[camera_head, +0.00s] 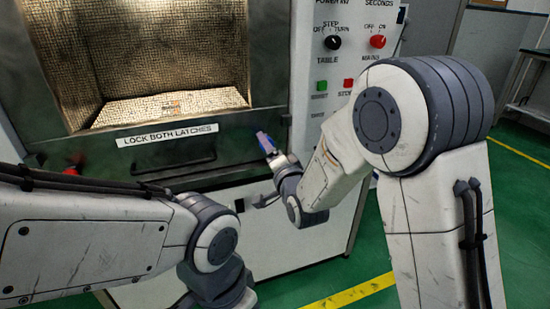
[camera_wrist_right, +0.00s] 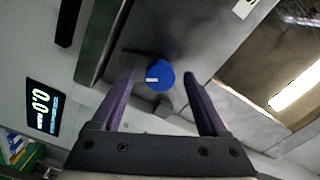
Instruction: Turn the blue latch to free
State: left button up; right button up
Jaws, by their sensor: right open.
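The blue latch (camera_wrist_right: 159,76) shows in the right wrist view as a round blue knob with a short white mark, on the dark metal front. My right gripper (camera_head: 266,143) is open at the right end of the oven door's lower panel in the head view. In the right wrist view its two purple fingers stand on either side of the blue latch, with gaps between them and the knob. In the head view the latch is hard to tell apart from the fingers. My left arm reaches in at the lower left; its gripper is out of view.
The oven door (camera_head: 90,154) carries a "LOCK BOTH LATCHES" label (camera_head: 168,135) and a dark bar handle (camera_head: 175,163). A red part (camera_head: 73,169) shows at its left. The control panel (camera_head: 345,70) with knobs and buttons stands right of the door. Green floor lies clear at right.

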jog(key=b+v, duration=0.8)
jog(key=v, duration=0.1)
jog(key=shift+s, duration=0.3)
jog(key=shift+d, duration=0.1)
